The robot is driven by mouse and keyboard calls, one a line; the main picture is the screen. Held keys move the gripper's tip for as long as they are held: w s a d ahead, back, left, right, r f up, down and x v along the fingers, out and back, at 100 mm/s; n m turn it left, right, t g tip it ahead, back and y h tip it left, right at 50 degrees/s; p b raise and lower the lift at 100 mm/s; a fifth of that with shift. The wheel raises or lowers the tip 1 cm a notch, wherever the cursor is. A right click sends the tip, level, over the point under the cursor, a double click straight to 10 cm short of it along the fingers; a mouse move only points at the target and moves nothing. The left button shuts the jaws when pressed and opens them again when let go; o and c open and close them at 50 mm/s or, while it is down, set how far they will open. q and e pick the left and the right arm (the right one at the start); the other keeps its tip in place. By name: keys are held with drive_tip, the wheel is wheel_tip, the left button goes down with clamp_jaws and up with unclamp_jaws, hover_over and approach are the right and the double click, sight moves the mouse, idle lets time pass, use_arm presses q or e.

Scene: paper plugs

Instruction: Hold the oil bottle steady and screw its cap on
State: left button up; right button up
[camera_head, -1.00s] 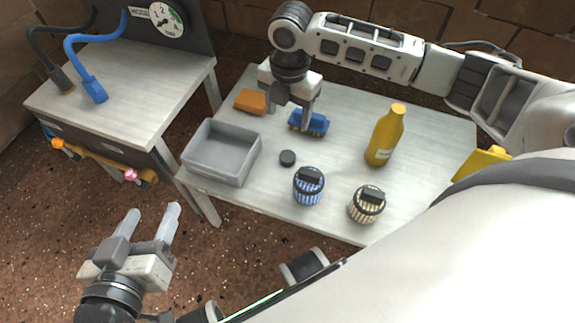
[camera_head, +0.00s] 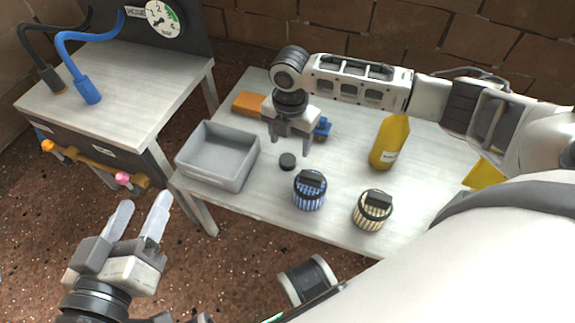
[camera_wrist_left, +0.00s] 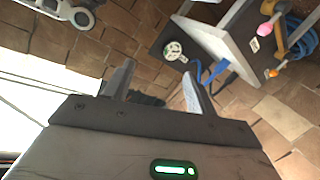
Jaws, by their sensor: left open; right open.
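A small dark round cap (camera_head: 287,161) lies on the table, left of the bottle. My right gripper (camera_head: 289,149) is open, its fingers pointing down just above or beside the cap; I cannot tell whether they touch it. My left gripper (camera_head: 141,210) is open and empty, off the table's front left over the floor. In the left wrist view its fingers (camera_wrist_left: 157,85) are apart with nothing between them.
A grey open bin (camera_head: 217,157) stands at the table's left. A blue ribbed jar (camera_head: 309,192) and a cream ribbed jar (camera_head: 373,211) stand near the front edge. An orange block (camera_head: 248,103) and a blue object (camera_head: 323,128) lie behind. A side bench (camera_head: 120,90) with hoses stands left.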

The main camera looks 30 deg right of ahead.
sight(288, 160)
use_arm(q)
drive_tip(key=shift+r, duration=0.1)
use_arm(e)
drive_tip(key=shift+f, duration=0.4)
drive_tip(key=shift+f, duration=0.25)
drive_tip(key=f+b, duration=0.2)
drive_tip(key=f, duration=0.1)
drive_tip(key=f+b, duration=0.1)
drive_tip(key=shift+a+f, duration=0.3)
drive_tip(key=shift+a, duration=0.05)
drive_tip(key=shift+f, duration=0.1)
use_arm(q)
drive_tip(key=shift+w+d+r+n+t+h, duration=0.2)
drive_tip(key=shift+r+t+h, duration=0.1)
drive_tip(key=shift+r+h, duration=0.1)
drive_tip(key=shift+w+d+r+n+t+h, duration=0.1)
drive_tip(key=shift+r+n+t+h, duration=0.1)
drive_tip(key=shift+r+t+h, duration=0.15)
use_arm(e)
drive_tip(key=c, duration=1.1)
